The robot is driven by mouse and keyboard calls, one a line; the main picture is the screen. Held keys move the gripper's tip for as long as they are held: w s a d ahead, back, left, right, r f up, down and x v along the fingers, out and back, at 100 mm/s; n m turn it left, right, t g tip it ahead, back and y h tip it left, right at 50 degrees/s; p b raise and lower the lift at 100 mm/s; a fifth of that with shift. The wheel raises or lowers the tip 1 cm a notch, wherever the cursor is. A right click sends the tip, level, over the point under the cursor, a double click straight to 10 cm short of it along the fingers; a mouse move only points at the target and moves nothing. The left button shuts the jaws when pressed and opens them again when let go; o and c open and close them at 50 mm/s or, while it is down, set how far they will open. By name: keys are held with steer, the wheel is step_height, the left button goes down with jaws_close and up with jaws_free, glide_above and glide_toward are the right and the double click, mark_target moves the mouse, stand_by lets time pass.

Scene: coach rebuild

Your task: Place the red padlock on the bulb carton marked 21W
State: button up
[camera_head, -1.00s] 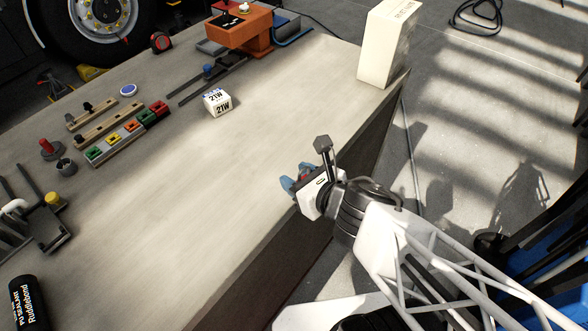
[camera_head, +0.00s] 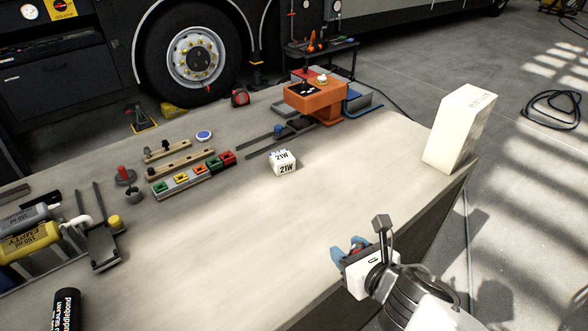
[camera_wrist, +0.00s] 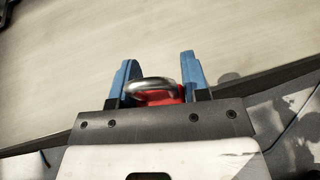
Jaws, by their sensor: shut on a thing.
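The red padlock (camera_wrist: 163,98) with its metal shackle sits between the two blue fingers of my gripper (camera_wrist: 160,80) in the wrist view. The gripper is shut on it, and the gripper's body hides part of the padlock. In the head view my gripper (camera_head: 349,250) is over the near right edge of the bench, and the padlock is mostly hidden there. The white bulb carton marked 21W (camera_head: 283,163) stands on the bench, up and left of the gripper and well apart from it.
A tall cream box (camera_head: 458,130) stands at the bench's right corner. A row of coloured blocks (camera_head: 193,174) lies left of the carton. The bench surface (camera_head: 240,240) between gripper and carton is clear.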

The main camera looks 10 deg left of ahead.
steer(key=w+a+r+n+g+y, duration=0.2)
steer(key=w+a, duration=0.4)
steer(key=w, duration=0.3)
steer(key=w+a+r+n+g+y, duration=0.2)
steer(key=w+a+n+g+y, duration=0.1)
steer(key=w+a, duration=0.4)
steer(key=shift+w+r+n+g, duration=0.2)
steer(key=shift+w+n+g, duration=0.55)
steer(key=shift+w, duration=0.85)
steer(key=shift+w, duration=0.1)
glide_above(277, 154)
steer(key=shift+f, duration=0.7)
steer(key=shift+f, duration=1.8)
steer(key=shift+f, duration=0.1)
